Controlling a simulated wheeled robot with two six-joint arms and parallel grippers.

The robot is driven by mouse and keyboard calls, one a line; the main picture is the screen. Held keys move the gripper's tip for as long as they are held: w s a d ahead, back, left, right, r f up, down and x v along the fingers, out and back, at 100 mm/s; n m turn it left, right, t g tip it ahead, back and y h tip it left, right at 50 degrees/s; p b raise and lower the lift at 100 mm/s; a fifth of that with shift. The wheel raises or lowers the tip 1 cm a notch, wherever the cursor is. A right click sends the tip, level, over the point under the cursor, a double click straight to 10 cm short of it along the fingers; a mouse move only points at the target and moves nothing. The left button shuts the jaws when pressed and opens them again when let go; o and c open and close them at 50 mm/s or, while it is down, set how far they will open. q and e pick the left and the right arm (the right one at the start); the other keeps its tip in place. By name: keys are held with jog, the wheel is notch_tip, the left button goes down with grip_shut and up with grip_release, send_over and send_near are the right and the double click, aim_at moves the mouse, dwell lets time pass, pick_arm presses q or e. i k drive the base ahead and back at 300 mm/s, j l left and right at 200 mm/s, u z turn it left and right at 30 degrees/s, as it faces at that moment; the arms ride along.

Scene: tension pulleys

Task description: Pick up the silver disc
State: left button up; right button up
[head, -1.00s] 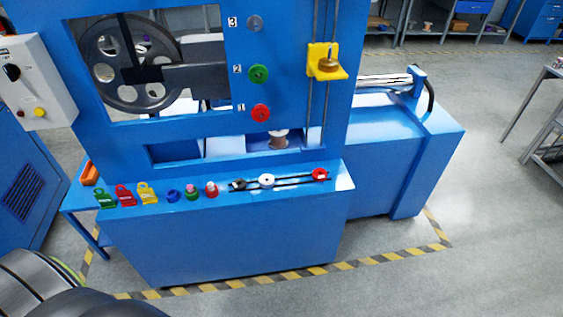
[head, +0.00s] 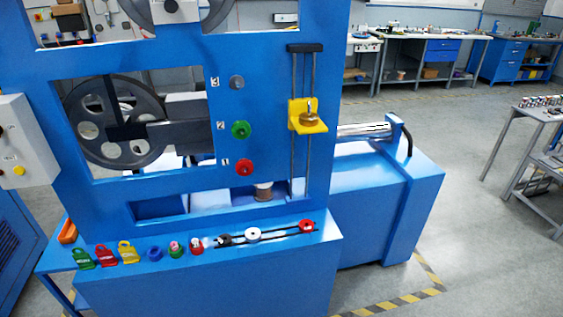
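A small grey, silver-looking disc (head: 236,82) sits on the blue machine's upright panel (head: 270,100) beside the number 3. Below it are a green disc (head: 241,129) at number 2 and a red disc (head: 244,167) at number 1. A pale white or silver disc (head: 253,234) lies on dark rods on the front ledge. A black piece (head: 224,240) is at its left and a red disc (head: 306,226) at its right. I cannot tell from this view which pale disc is the task's. Neither of my grippers is in view.
The ledge also holds green (head: 82,258), red (head: 107,256) and yellow (head: 128,252) brackets and several small coloured parts. A yellow holder (head: 307,116) with a brass weight stands on vertical rods. Floor at the right is open, with a workbench (head: 540,113) beyond.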

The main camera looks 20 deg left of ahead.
aim_at(252, 235)
jog(key=i+u, duration=0.1)
jog(key=u, duration=0.25)
jog(key=i+l+u, duration=0.1)
jog(key=u, duration=0.3)
